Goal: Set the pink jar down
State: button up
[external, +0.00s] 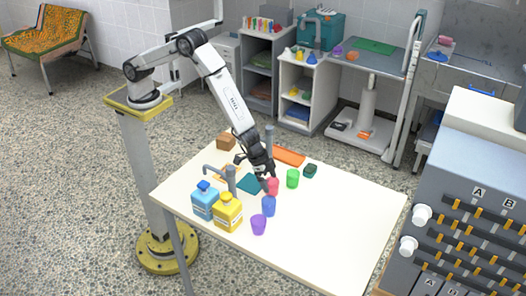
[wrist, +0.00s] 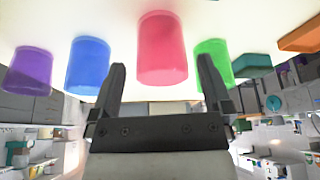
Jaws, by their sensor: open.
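The pink jar (external: 273,187) stands on the white table (external: 340,215), just below and beside my gripper (external: 266,178). In the wrist view the pink jar (wrist: 162,50) shows between the two fingers of my gripper (wrist: 162,68), with space on both sides. The fingers are apart and no contact with the jar is visible. The wrist picture has the table at its top, so the jars appear upside down. I cannot tell exactly how far the fingertips reach along the jar.
A green jar (external: 292,178), a blue jar (external: 268,206) and a purple jar (external: 258,224) stand close by. Blue (external: 205,201) and yellow (external: 228,212) bottles stand at the table's left, near a grey post (external: 231,180). The table's right side is clear.

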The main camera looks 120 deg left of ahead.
aim_at(273, 187)
jog(key=shift+x, duration=1.9)
jog(key=shift+a, duration=0.1)
jog(key=shift+c, duration=0.2)
jog(key=c, duration=1.3)
jog(key=shift+o, duration=0.2)
jog(key=shift+r, duration=0.2)
jog(key=shift+r, duration=0.9)
jog(key=s+r, duration=1.1)
jog(key=s, duration=0.3)
jog(key=shift+d, duration=0.3)
